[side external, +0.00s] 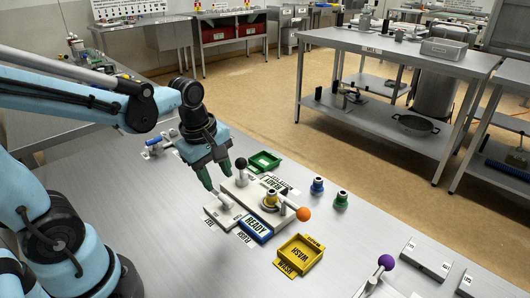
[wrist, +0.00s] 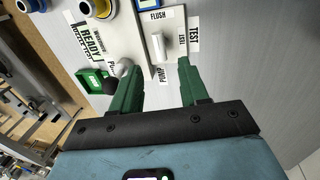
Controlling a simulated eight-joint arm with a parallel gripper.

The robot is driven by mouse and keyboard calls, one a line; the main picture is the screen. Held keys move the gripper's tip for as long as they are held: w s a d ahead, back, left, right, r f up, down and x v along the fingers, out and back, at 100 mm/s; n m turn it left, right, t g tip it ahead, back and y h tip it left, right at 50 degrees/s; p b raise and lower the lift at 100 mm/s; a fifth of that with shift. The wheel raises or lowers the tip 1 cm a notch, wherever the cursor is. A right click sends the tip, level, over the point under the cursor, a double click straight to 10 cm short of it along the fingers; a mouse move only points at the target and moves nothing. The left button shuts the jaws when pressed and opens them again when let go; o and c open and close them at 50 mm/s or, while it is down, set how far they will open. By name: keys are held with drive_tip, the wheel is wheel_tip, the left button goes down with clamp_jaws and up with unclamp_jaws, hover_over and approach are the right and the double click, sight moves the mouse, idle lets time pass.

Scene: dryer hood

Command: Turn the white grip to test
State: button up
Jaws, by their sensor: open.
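The white grip (side external: 222,200) stands on a pale plate at the near left of the panel. In the wrist view the white grip (wrist: 158,46) is a short bar, its length running between the FLUSH label (wrist: 155,15) and the PUMP label (wrist: 161,73). The TEST label (wrist: 194,33) lies to its right. My gripper (side external: 218,181) has green fingers and is open and empty above the grip. In the wrist view my gripper (wrist: 158,66) has the grip just beyond and between its fingertips, apparently not touching.
A black-ball lever (side external: 240,163) stands close beside my fingers. The bench in front of the panel is largely clear.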

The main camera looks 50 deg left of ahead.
sight(225, 198)
drive_tip(key=shift+w+f, duration=0.25)
drive_tip(key=shift+f, duration=0.9)
drive_tip(key=shift+w+f, duration=0.2)
drive_tip(key=shift+f, duration=0.95)
drive_tip(key=shift+w+f, duration=0.25)
drive_tip(key=shift+f, duration=0.9)
clamp_jaws()
